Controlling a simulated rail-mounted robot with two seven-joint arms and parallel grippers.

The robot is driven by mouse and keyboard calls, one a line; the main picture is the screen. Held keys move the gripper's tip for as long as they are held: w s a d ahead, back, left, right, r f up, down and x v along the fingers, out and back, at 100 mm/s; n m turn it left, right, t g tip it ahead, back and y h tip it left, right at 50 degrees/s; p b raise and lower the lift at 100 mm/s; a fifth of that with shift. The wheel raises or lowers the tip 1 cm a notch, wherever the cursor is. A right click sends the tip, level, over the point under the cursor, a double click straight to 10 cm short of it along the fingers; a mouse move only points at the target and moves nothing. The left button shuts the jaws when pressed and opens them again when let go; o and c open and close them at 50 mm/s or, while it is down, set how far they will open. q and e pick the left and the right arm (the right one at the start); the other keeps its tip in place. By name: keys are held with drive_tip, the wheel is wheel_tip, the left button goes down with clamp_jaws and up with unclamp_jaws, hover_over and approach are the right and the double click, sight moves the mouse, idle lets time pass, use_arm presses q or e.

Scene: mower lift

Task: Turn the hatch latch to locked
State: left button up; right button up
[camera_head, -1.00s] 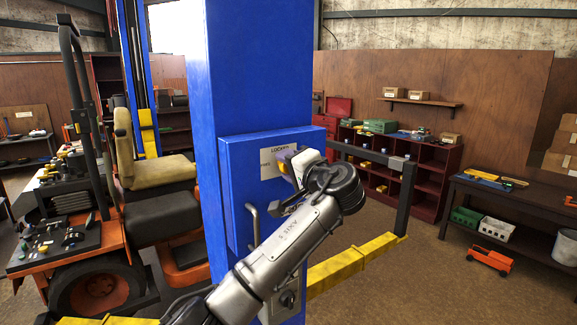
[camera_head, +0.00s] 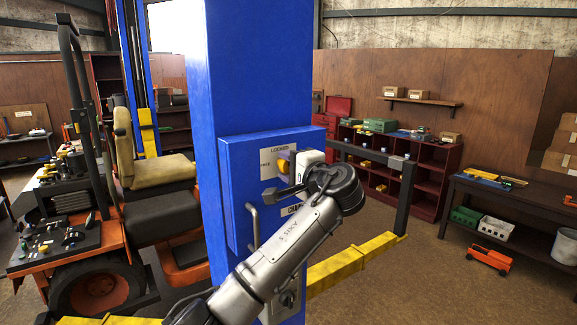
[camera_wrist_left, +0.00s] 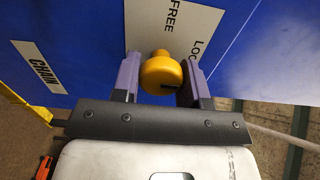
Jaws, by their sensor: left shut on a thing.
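The hatch latch is a yellow knob (camera_head: 283,166) on a plate (camera_head: 270,163) marked FREE at its left and LOCKED at its top, on the blue hatch box (camera_head: 232,185). My left gripper (camera_head: 284,176) is at the knob and partly covers it in the head view. In the left wrist view the yellow knob (camera_wrist_left: 161,74) sits between the two purple-grey fingers of the left gripper (camera_wrist_left: 160,84), which is shut on it. A dark mark shows on the knob's near side; I cannot tell exactly where the latch points. My right gripper is not in view.
A metal handle (camera_head: 253,224) stands out from the box at lower left of the latch. A CHAIN label (camera_wrist_left: 40,66) is beside the plate. The blue post (camera_head: 255,70) rises behind the box. A yellow lift arm (camera_head: 350,262) extends at lower right.

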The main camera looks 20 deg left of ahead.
use_arm(q)
drive_tip(key=o, duration=0.9)
drive_tip(key=b+v, duration=0.5)
drive_tip(key=v, duration=0.9)
drive_tip(key=shift+w, duration=0.1)
